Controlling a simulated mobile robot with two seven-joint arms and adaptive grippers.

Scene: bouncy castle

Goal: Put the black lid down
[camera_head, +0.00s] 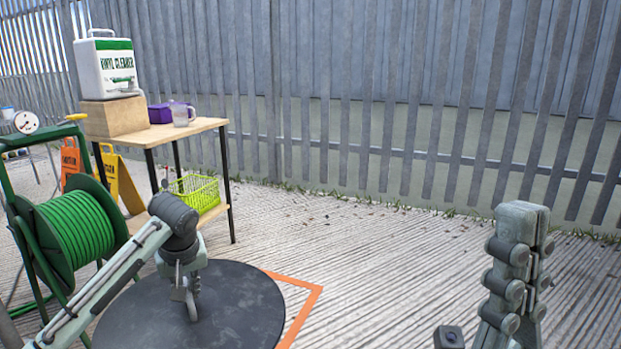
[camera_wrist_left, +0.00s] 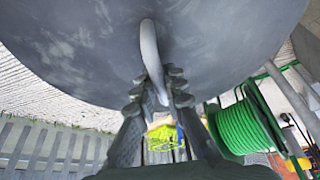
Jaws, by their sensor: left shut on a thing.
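The black lid (camera_head: 240,310) is a large, round dark disc low in the head view, roughly level. My left gripper (camera_head: 190,296) is above its middle and shut on its curved grey handle. The left wrist view shows the lid (camera_wrist_left: 85,45) filling the top, with the handle (camera_wrist_left: 150,55) between the ridged fingers of the left gripper (camera_wrist_left: 160,88). The lid hides part of an orange outline (camera_head: 308,300) on the ground. I cannot tell how high the lid is above the ground. My right gripper (camera_head: 522,235) points up at the right, away from the lid; its finger gap is unclear.
A green hose reel (camera_head: 80,230) stands close left of the lid. Behind it is a wooden table (camera_head: 160,133) with a vinyl cleaner canister (camera_head: 107,68) on a box, and a lime basket (camera_head: 195,190) on its lower shelf. Ribbed ground (camera_head: 380,270) is clear to the right.

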